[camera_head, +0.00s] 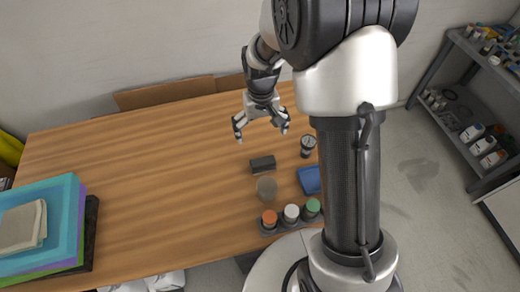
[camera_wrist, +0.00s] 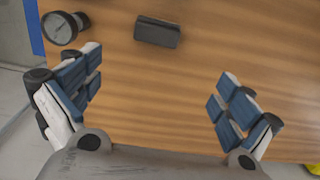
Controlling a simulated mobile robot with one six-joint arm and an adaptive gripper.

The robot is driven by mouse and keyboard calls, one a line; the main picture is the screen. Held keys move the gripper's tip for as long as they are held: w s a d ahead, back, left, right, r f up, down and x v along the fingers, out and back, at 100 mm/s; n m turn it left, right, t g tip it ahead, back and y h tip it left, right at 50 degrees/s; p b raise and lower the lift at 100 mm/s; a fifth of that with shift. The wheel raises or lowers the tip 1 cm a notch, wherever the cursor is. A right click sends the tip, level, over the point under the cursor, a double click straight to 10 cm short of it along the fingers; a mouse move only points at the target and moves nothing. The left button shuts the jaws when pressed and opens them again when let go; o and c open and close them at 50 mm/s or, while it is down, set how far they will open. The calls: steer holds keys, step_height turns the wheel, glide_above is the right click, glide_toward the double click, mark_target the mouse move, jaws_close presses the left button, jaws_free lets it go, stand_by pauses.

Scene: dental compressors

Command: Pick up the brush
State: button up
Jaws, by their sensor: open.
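A small dark grey rectangular block (camera_head: 263,165), which looks like the brush, lies on the wooden table; any bristles are not visible. In the wrist view the dark block (camera_wrist: 158,32) lies near the top edge, ahead of the fingers and roughly between them sideways. My gripper (camera_head: 261,133) is open and empty above the table, towards its far side. The wrist view shows its two blue-padded fingers (camera_wrist: 157,85) spread wide with bare wood between them. The gripper is apart from the block.
A round gauge (camera_head: 307,146) stands right of the block. A round brownish disc (camera_head: 266,188), a blue item (camera_head: 310,179) and a rack (camera_head: 291,218) with orange, white and green caps are nearer. Stacked coloured trays (camera_head: 62,235) fill the left; mid-table is clear. Shelves (camera_head: 460,110) stand right.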

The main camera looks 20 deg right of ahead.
steer(key=b, duration=0.3)
glide_toward(263, 161)
steer(key=f, duration=0.5)
steer(key=shift+w+a+f, duration=0.25)
steer(key=shift+a, duration=0.05)
steer(key=f, duration=0.3)
steer(key=f+b, duration=0.1)
steer(key=f, duration=0.1)
steer(key=shift+s+d+f, duration=0.15)
steer(key=shift+s+d, duration=0.1)
steer(key=shift+d, duration=0.1)
steer(key=shift+c, duration=0.5)
steer(key=c, duration=1.1)
